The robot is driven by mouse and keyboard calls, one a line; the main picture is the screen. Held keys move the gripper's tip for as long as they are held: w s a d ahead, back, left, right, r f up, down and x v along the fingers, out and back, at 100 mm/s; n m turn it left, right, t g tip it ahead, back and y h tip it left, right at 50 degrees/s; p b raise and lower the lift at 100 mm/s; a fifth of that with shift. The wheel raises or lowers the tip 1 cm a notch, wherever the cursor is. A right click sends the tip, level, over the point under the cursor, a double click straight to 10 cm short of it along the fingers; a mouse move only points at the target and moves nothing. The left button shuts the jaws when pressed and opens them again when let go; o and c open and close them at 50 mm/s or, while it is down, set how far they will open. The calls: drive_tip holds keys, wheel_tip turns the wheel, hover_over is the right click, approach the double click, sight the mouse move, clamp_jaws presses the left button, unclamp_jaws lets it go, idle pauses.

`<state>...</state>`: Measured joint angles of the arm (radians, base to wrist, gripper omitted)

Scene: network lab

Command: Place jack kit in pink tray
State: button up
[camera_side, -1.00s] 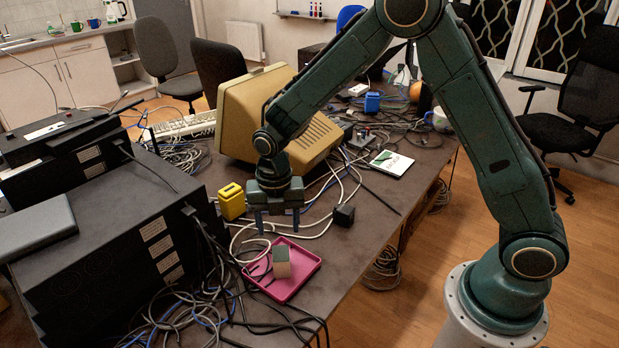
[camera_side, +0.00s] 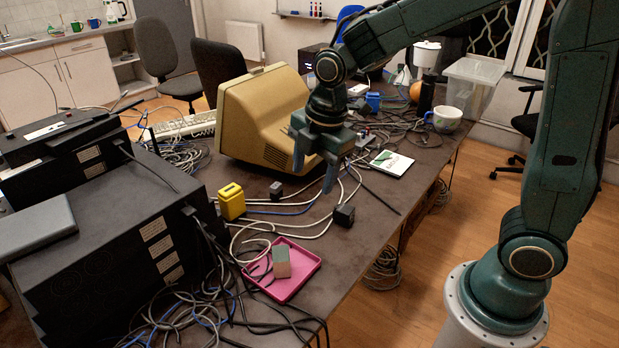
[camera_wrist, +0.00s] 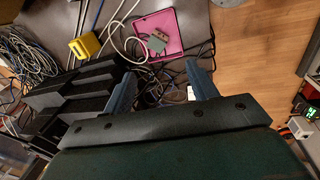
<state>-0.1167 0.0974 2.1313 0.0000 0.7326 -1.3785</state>
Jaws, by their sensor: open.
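The pink tray (camera_side: 301,288) lies flat near the front edge of the table; it also shows at the top of the wrist view (camera_wrist: 143,24). A small block-shaped box (camera_side: 281,262), grey-green on top and pale on its side, stands upright inside the tray and is the likely jack kit; I read no label on it. It also shows in the wrist view (camera_wrist: 155,43). My gripper (camera_side: 314,173) is open and empty, raised above the table, behind and to the right of the tray, clear of the box. Both spread fingers show in the wrist view (camera_wrist: 160,70).
A yellow box (camera_side: 231,203), a small dark block (camera_side: 276,190) and a black adapter (camera_side: 344,215) stand on the table behind the tray. The beige monitor (camera_side: 258,120) is beside my gripper. Black equipment (camera_side: 110,240) and tangled cables crowd the left.

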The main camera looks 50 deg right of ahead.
drive_tip(key=s+d+r+m+t, duration=0.1)
drive_tip(key=s+r+m, duration=0.3)
drive_tip(key=s+m, duration=0.4)
drive_tip(key=s+d+r+m+t, duration=0.2)
drive_tip(key=s+d+r+m, duration=0.1)
drive_tip(key=s+m, duration=0.6)
drive_tip(key=shift+s+d+r+t, duration=0.15)
drive_tip(key=shift+s+r+t, duration=0.15)
drive_tip(key=shift+s+r, duration=0.55)
